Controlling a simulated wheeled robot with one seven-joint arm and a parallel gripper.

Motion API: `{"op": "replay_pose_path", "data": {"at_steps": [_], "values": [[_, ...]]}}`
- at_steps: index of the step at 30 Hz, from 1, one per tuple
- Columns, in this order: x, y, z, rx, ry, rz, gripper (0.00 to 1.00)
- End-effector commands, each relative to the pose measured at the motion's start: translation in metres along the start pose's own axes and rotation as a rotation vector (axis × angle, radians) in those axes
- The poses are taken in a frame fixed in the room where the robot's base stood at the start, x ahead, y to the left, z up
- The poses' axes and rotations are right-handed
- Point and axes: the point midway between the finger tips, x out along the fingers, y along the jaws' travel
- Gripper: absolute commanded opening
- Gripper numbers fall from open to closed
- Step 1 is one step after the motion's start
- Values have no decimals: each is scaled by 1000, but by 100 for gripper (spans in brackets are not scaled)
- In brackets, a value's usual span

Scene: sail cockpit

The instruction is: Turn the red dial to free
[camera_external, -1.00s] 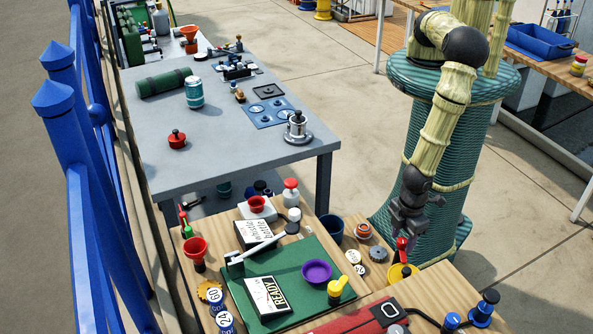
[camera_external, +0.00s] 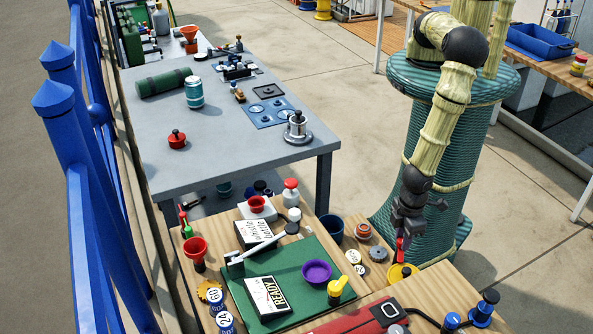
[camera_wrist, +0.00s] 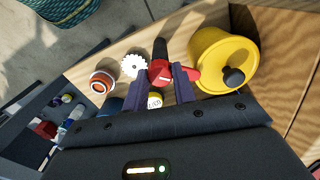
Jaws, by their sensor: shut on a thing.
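The red dial (camera_wrist: 162,72) shows in the wrist view between my two fingertips, with a white mark on its face and a red part reaching right beside the yellow housing. My gripper (camera_wrist: 162,84) is shut on it. In the external view my gripper (camera_external: 405,232) points down at the dial (camera_external: 401,252), at the edge of the wooden bench next to the yellow housing (camera_external: 402,272). The fingers hide part of the dial. I cannot read any setting label.
The yellow housing (camera_wrist: 222,60) with a black knob stands close right of my fingers. A white gear-like disc (camera_wrist: 133,66) and an orange-ringed cap (camera_wrist: 102,82) lie to the left. A green mat (camera_external: 250,270) with several items lies left on the bench.

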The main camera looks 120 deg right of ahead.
Motion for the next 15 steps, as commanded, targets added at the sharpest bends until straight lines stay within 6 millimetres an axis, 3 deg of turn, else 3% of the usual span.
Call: {"op": "replay_pose_path", "data": {"at_steps": [15], "values": [[-1, -1, 0, 458, 0, -2, 4]]}}
